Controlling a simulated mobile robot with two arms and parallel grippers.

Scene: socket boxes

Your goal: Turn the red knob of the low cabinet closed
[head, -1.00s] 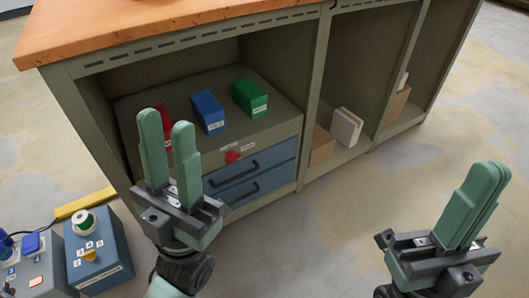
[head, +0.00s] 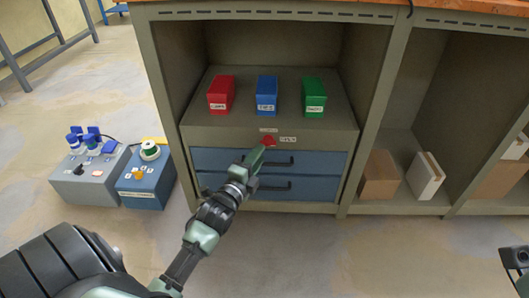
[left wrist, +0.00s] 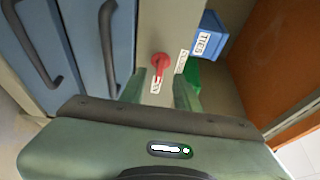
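The low cabinet's red knob (head: 268,141) sits on the grey strip above the blue drawers, and shows in the left wrist view (left wrist: 160,62). In the wrist view its handle points at the lower of two small white labels, the one right of the knob in the head view. The print is too small to read. My left gripper (head: 258,155) reaches up to the knob. The wrist view shows its green fingers (left wrist: 158,92) apart, with the knob ahead between them; contact cannot be told. My right gripper (head: 516,262) is only partly visible at the right edge.
Red (head: 221,94), blue (head: 266,95) and green (head: 314,97) boxes stand on the low cabinet's top. Drawer handles (head: 290,161) protrude below the knob. Bench posts flank the cabinet. Two control boxes (head: 146,182) stand on the floor at left. Front floor is open.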

